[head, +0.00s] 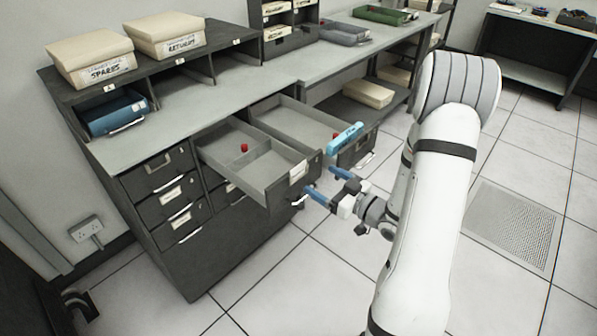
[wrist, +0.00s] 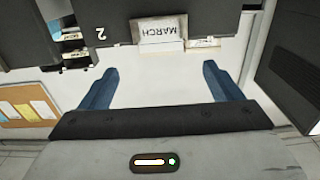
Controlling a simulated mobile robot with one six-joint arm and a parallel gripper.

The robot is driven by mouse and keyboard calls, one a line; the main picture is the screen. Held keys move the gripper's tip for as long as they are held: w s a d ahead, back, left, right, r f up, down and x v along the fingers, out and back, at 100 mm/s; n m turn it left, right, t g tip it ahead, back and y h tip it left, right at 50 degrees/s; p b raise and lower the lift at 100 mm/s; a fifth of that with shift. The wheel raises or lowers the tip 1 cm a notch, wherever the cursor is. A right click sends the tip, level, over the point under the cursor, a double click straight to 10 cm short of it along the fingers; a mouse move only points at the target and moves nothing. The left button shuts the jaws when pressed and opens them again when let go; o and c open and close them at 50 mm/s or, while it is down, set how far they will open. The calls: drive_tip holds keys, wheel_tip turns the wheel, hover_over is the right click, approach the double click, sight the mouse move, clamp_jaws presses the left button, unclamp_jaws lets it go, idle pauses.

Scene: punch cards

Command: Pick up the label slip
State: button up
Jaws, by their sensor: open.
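The label slip (wrist: 163,30), a white card reading MARCH, sits in a holder on a dark drawer front; its text is upside down in the wrist view. In the head view a small pale label (head: 298,171) shows on the front of the nearer open drawer (head: 283,187). My gripper (head: 328,184) is just in front of that drawer front, its blue fingers pointing toward it. In the wrist view my gripper (wrist: 158,82) is open and empty, its fingers on either side of the label's line and apart from it.
A second open drawer (head: 300,122) stands beside the first, with a turquoise block (head: 345,137) at its front edge. Each drawer holds a small red object. Boxes marked SPARES (head: 92,58) and RETURNS (head: 166,34) sit on the shelf. The tiled floor at right is clear.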

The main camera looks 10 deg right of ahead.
sight(299, 165)
drive_tip(key=p+x, duration=0.1)
drive_tip(key=x, duration=0.6)
drive_tip(key=shift+a+r, duration=0.15)
drive_tip(key=shift+r, duration=0.05)
drive_tip(key=shift+c, duration=0.2)
drive_tip(key=c, duration=1)
